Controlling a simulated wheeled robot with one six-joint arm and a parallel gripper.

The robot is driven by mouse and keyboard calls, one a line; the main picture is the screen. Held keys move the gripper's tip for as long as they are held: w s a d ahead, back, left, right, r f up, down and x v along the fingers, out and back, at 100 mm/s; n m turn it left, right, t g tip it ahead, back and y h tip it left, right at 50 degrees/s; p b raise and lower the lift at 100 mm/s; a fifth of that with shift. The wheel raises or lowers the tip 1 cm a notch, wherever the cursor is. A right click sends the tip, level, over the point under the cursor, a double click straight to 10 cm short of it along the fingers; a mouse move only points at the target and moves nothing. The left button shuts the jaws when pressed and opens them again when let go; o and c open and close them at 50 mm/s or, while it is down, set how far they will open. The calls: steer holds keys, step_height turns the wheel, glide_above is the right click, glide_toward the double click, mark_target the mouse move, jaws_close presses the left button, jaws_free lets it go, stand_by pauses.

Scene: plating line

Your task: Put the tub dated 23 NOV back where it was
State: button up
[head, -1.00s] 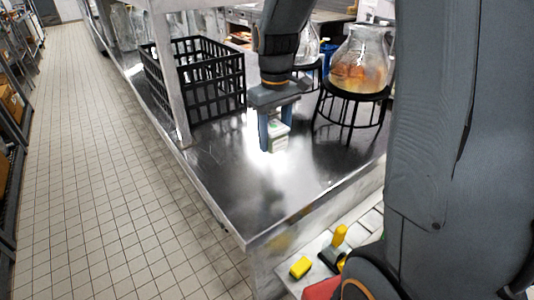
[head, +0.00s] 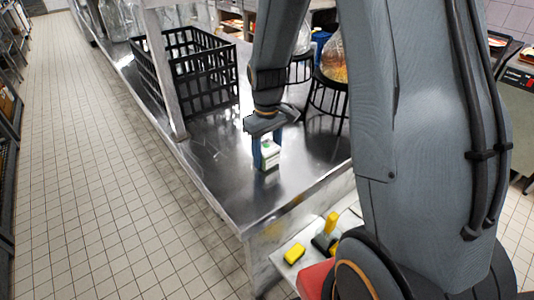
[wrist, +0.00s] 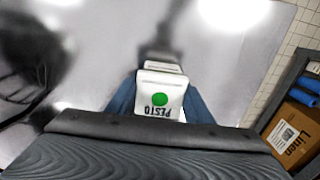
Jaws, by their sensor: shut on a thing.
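My gripper (head: 263,154) is shut on a small white tub (head: 271,155) over the near part of the steel counter (head: 215,165). In the wrist view the tub (wrist: 160,98) sits between the two blue fingers. It shows a green dot and the word PESTO, upside down in the picture. I cannot read any date on it. I cannot tell whether its base touches the counter.
A black open crate (head: 195,72) stands on the counter behind my gripper, beside a metal post (head: 163,75). Black round stands (head: 328,105) carry glass jars at the right. A yellow block (head: 294,253) lies on a lower ledge. Tiled floor is clear at the left.

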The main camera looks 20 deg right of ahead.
steer(key=shift+f, duration=0.15)
steer(key=o, duration=1.3)
